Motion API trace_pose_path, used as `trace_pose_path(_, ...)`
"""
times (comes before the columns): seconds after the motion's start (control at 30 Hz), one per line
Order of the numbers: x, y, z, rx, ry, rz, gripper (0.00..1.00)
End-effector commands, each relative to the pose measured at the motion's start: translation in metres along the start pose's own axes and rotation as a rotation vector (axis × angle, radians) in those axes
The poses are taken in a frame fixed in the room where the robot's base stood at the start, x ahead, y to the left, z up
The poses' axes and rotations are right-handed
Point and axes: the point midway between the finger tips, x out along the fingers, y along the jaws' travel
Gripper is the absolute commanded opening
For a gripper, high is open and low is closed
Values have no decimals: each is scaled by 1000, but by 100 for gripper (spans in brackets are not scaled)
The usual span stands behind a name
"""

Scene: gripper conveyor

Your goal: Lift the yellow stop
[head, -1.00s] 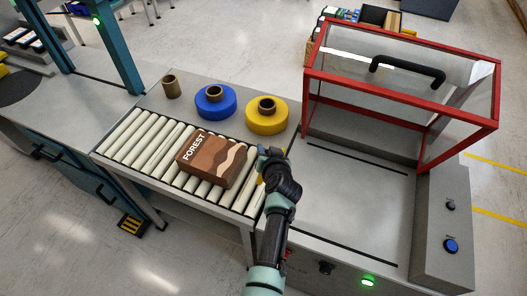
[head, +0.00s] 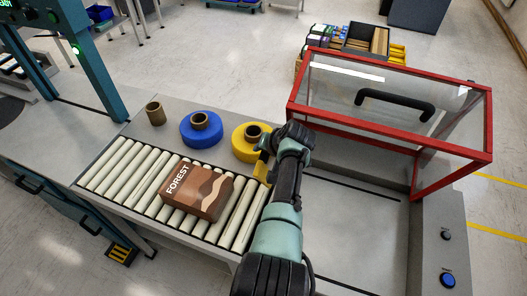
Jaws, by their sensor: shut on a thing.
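The yellow stop (head: 261,169) is a small yellow piece at the right end of the roller conveyor (head: 106,166). My gripper (head: 266,154) is shut on it, seen from behind and above. My wrist and arm hide the fingertips and part of the stop. The stop appears raised above the rollers; the gap under it is hard to judge. A brown box marked FOREST (head: 190,190) lies flat on the rollers, to the left of the stop.
Behind the rollers stand a blue tape roll (head: 200,137), a yellow tape roll (head: 243,143) close behind my gripper, and a brown core (head: 155,114). A red-framed clear guard (head: 390,133) stands to the right. The grey deck (head: 345,226) below it is clear.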

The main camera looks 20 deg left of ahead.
Motion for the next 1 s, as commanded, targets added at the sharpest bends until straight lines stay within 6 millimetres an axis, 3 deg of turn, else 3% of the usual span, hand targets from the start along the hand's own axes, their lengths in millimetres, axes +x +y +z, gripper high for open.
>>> trace_pose_path(0.3, 0, 0, -1, 4, 2, 0, 0)
trace_pose_path(0.33, 0, 0, -1, 4, 2, 0, 33)
trace_pose_path(0.5, 0, 0, 0, 2, 1, 0, 62)
trace_pose_path(0.83, -1, 0, 0, 1, 0, 0, 62)
trace_pose_path(1.0, -11, 0, -1, 0, 1, 0, 62)
